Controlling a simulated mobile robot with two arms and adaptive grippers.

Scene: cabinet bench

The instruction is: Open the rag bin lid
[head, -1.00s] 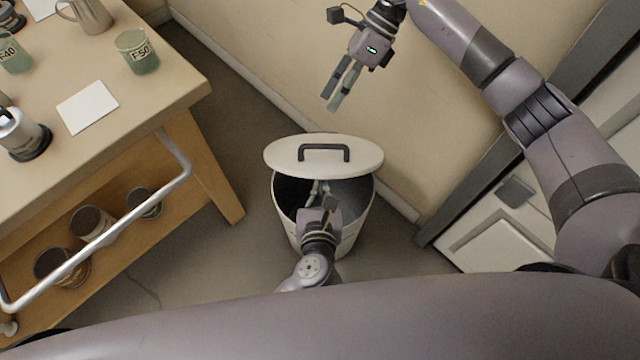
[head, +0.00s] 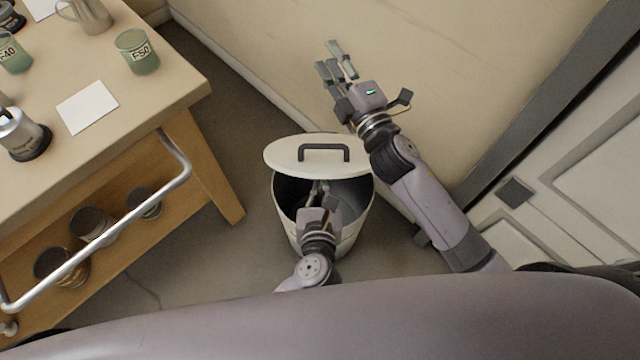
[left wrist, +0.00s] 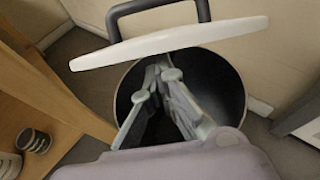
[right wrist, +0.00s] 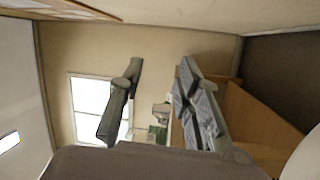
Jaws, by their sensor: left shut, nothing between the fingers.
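The rag bin (head: 345,232) stands on the floor, with a dark open mouth facing up. Its round white lid (head: 282,158) with a dark handle (head: 324,147) sits raised and tilted at the bin's far side. The lid's edge (left wrist: 170,42) also crosses the top of the left wrist view. My left gripper (head: 319,188) is shut and empty over the bin's mouth, below the lid's near edge; its fingers (left wrist: 160,85) are above the dark interior. Whether they touch the lid is unclear. My right gripper (head: 335,60) is open and empty, up by the wall beyond the lid.
A wooden bench (head: 150,85) with jars, a metal jug and a white card stands at the left. Its metal rail (head: 110,235) and lower shelf with tins face the bin. The wall (head: 470,60) and a door (head: 590,190) are at the right.

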